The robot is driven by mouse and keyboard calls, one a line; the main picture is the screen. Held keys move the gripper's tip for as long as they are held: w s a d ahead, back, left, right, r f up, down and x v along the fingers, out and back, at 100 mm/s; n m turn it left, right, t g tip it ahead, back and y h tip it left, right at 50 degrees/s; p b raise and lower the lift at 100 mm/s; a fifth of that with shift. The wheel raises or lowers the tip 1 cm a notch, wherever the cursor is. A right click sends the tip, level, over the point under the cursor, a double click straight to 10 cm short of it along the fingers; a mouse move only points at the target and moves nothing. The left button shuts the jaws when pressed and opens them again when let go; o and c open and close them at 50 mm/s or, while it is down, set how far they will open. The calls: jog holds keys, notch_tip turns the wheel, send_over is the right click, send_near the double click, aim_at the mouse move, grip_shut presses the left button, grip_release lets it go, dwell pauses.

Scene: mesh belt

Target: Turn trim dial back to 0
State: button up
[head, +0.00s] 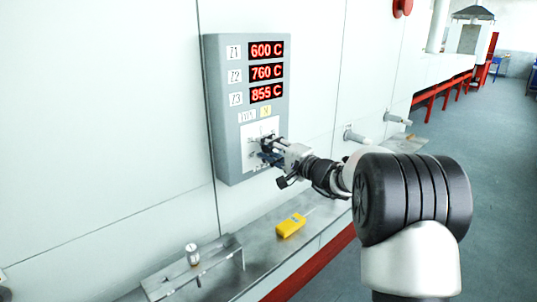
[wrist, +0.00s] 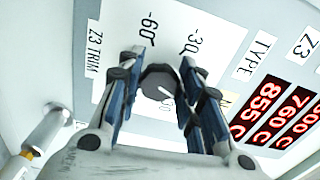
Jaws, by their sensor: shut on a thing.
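The trim dial (wrist: 158,82) is a dark round knob with a short white pointer mark, on a white plate (wrist: 112,75) labelled Z3 TRIM. In the wrist view the mark slants toward the lower right of the knob. Scale marks -60 and -30 show beyond the dial; another number below it is partly covered, and I cannot make out the 0. My gripper (wrist: 163,70) has one blue-padded finger on each side of the dial and is shut on it. In the head view my gripper (head: 268,152) is at the panel's lower part and hides the dial.
The grey control panel (head: 212,110) shows red readouts of 600 C, 760 C and 855 C. A metal ledge below holds a yellow handheld device (head: 291,226) and a small bracket stand (head: 193,278). Pipe stubs (head: 355,136) stick out of the wall to the right.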

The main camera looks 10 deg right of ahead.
jog(key=shift+n, duration=2)
jog(key=o, duration=1.1)
jog(key=shift+f, duration=0.1)
jog(key=shift+d, duration=0.1)
jog(key=v, duration=1.2)
